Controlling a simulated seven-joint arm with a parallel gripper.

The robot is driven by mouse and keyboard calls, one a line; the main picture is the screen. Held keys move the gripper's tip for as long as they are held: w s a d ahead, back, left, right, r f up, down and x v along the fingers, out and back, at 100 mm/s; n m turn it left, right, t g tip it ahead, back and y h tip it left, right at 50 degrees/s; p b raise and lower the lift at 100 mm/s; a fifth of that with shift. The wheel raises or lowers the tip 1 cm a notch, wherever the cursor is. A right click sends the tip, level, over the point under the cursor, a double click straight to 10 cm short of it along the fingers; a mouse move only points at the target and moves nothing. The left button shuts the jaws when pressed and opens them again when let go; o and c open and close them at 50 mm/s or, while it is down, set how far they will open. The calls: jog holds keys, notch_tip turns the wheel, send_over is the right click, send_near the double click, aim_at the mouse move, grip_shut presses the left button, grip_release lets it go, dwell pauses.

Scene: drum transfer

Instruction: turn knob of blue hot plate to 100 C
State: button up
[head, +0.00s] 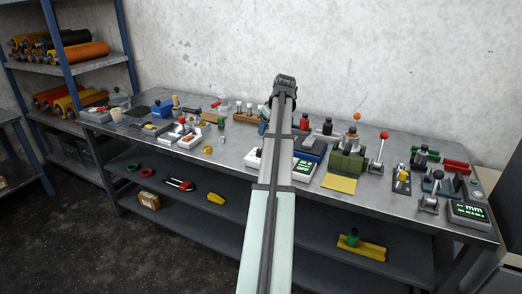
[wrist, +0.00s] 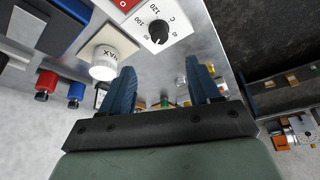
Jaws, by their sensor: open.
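In the wrist view a round black knob (wrist: 159,31) sits on a white dial panel (wrist: 182,14) with black scale marks, numbers and a C. The pointer's exact reading is too small to tell. Part of a red switch (wrist: 124,3) shows beside it. My gripper (wrist: 163,75) is open and empty, its two blue fingers below the knob in the picture and apart from it. In the head view my gripper (head: 285,82) is raised over the back of the bench, and my arm covers part of the bench. A blue-edged plate (head: 312,145) shows right of the arm; whether it bears this knob is unclear.
A white WAX pot (wrist: 104,66) stands left of the panel in the wrist view, with red (wrist: 46,82) and blue (wrist: 76,91) capped items farther left. In the head view a green block (head: 347,161) and a lever (head: 377,154) stand right on the crowded bench (head: 226,156).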

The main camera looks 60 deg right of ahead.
aim_at(260, 150)
jog(key=x, duration=1.3)
jog(key=shift+w+d+f, duration=0.1)
jog(key=shift+w+f, duration=0.05)
jog(key=shift+f, duration=0.2)
jog(key=shift+c, duration=0.2)
jog(key=c, duration=1)
